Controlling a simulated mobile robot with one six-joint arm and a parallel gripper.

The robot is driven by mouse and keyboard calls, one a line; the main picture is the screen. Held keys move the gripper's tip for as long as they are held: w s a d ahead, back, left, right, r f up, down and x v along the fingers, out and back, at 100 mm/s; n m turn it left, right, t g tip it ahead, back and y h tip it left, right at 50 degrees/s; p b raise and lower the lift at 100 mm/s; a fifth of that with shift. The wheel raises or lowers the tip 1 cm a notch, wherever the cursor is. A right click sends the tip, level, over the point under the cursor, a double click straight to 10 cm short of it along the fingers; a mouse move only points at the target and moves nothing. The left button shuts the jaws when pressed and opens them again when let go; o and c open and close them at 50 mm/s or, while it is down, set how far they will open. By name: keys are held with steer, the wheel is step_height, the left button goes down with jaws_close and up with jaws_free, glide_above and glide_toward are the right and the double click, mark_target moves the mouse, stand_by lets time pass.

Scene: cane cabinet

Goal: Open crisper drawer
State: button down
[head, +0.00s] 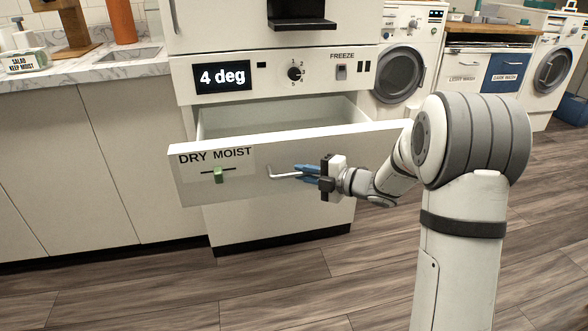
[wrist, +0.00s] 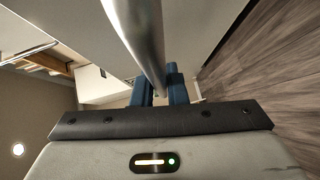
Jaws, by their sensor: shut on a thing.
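The crisper drawer (head: 320,150) is pulled out from the white fridge, with its inside showing from above. Its front carries a "DRY MOIST" label and a green slider (head: 218,175). The drawer's metal bar handle (head: 285,176) sticks out of the front. My gripper (head: 308,172) is at the handle, its blue fingers shut on it. In the wrist view the bar (wrist: 140,35) runs down between the blue fingers (wrist: 160,90). The bar's far part is hidden by the gripper.
Above the drawer is a control panel (head: 285,74) with a "4 deg" display and a knob. A counter with cabinets (head: 120,130) stands at the left. Washing machines (head: 400,70) stand behind at the right. The wood floor (head: 290,290) in front is clear.

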steer(key=shift+s+d, duration=0.45)
steer(key=shift+s, duration=0.35)
steer(key=c, duration=1.6)
jaws_free()
steer(key=shift+f, duration=0.1)
steer(key=shift+o, duration=0.7)
steer(key=shift+a, duration=0.1)
steer(key=p+v, duration=0.2)
steer(key=v, duration=0.5)
steer(key=shift+s+d, duration=0.2)
steer(key=shift+d, duration=0.1)
